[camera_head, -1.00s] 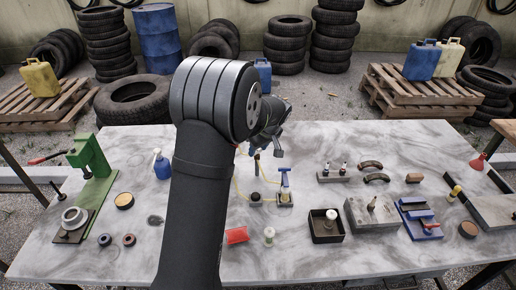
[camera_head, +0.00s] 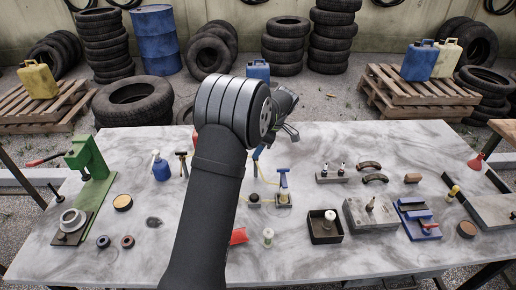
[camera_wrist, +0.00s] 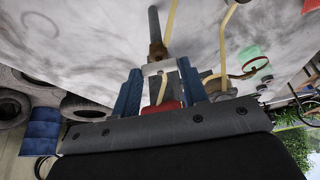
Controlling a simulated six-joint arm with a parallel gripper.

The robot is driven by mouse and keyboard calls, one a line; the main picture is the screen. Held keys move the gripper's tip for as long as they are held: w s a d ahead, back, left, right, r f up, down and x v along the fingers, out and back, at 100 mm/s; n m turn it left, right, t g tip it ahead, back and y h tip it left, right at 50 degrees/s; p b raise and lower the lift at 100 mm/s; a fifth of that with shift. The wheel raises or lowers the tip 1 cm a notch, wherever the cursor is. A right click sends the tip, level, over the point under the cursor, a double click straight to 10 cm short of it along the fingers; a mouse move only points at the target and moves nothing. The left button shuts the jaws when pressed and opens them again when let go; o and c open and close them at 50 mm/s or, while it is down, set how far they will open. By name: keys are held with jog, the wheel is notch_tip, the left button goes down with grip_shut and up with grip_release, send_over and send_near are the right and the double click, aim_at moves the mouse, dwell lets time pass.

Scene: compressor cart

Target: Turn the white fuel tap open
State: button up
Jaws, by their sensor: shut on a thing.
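In the wrist view my gripper (camera_wrist: 160,80) has its two blue fingers closed on either side of a small pale piece (camera_wrist: 158,68), which appears to be the white fuel tap. A brown fitting and a grey rod (camera_wrist: 154,22) stand out beyond it. In the head view the blue fingers (camera_head: 258,152) show just below the wrist, over the table's middle near the yellow hose (camera_head: 263,181). The tap itself is hidden there by the gripper and arm, and its handle angle is unclear.
A blue T-handled fixture (camera_head: 283,180) stands close right of the gripper. A dark tray with a white-topped knob (camera_head: 330,215) and a separate white-topped piece (camera_head: 268,234) stand nearer. A blue bottle (camera_head: 160,168) and a hammer-like tool (camera_head: 182,160) are left of my arm.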

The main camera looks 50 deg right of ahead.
dwell(0.4)
jog(key=o, duration=1)
jog(key=shift+r, duration=0.1)
jog(key=v, duration=1.7)
jog(key=shift+w+d+r, duration=0.1)
jog(key=shift+w+r, duration=0.05)
jog(key=x, duration=1.7)
jog(key=shift+f, duration=0.25)
jog(key=shift+r, duration=0.1)
